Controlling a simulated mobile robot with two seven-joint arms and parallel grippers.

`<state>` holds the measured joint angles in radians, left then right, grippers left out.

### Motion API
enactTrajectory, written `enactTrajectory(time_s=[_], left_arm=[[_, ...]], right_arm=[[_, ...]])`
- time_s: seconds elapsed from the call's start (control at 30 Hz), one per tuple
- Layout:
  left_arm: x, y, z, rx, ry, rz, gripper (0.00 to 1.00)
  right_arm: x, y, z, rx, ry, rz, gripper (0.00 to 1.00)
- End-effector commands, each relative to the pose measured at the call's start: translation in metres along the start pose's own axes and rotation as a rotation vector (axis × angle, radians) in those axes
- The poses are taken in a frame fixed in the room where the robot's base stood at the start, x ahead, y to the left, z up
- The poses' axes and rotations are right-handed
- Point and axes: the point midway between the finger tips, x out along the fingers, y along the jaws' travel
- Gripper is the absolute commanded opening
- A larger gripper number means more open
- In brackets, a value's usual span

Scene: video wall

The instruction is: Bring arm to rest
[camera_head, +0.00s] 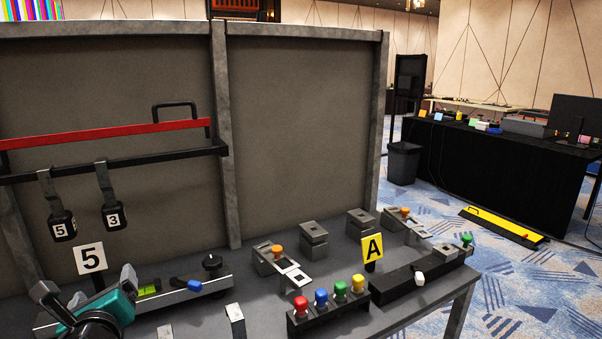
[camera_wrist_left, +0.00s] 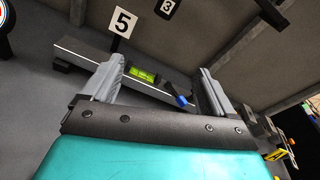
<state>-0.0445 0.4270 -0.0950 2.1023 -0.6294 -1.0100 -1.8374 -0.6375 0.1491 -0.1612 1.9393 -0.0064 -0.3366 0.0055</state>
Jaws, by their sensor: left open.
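My left gripper (camera_head: 62,299) shows at the lower left of the head view, low over the workbench (camera_head: 260,318). Its teal body and two grey fingers also fill the front of the left wrist view (camera_wrist_left: 158,88). The fingers are apart and nothing is between them. Beyond the fingers lies a grey bar (camera_wrist_left: 90,58) with a green level vial (camera_wrist_left: 144,75) and a blue knob (camera_wrist_left: 181,101). I cannot tell from these views whether the fingers touch the bar. My right gripper is not in view.
A "5" sign (camera_head: 91,258) stands behind the bar. Hanging tags 5 (camera_head: 61,228) and 3 (camera_head: 113,216) hang from a black rail (camera_head: 130,160). A block with coloured knobs (camera_head: 328,318) and a yellow "A" sign (camera_head: 372,248) stand to the right. Carpet (camera_head: 500,300) is open beyond the bench.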

Motion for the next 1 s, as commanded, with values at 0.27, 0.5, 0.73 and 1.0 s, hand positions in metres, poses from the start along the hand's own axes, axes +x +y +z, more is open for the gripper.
enactTrajectory(time_s=[0.27,0.5,0.73,1.0], left_arm=[[-0.076,0.03,-0.1,-0.806,0.344,0.268,0.87],[-0.164,0.048,-0.163,-1.423,0.502,0.709,0.87],[-0.232,0.054,-0.19,-1.775,0.495,1.115,0.87],[-0.251,0.048,-0.217,-1.983,0.485,1.271,0.87]], right_arm=[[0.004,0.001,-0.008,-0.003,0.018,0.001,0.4],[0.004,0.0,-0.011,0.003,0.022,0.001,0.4],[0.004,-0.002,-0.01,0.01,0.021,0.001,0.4],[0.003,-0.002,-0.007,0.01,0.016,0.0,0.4]])
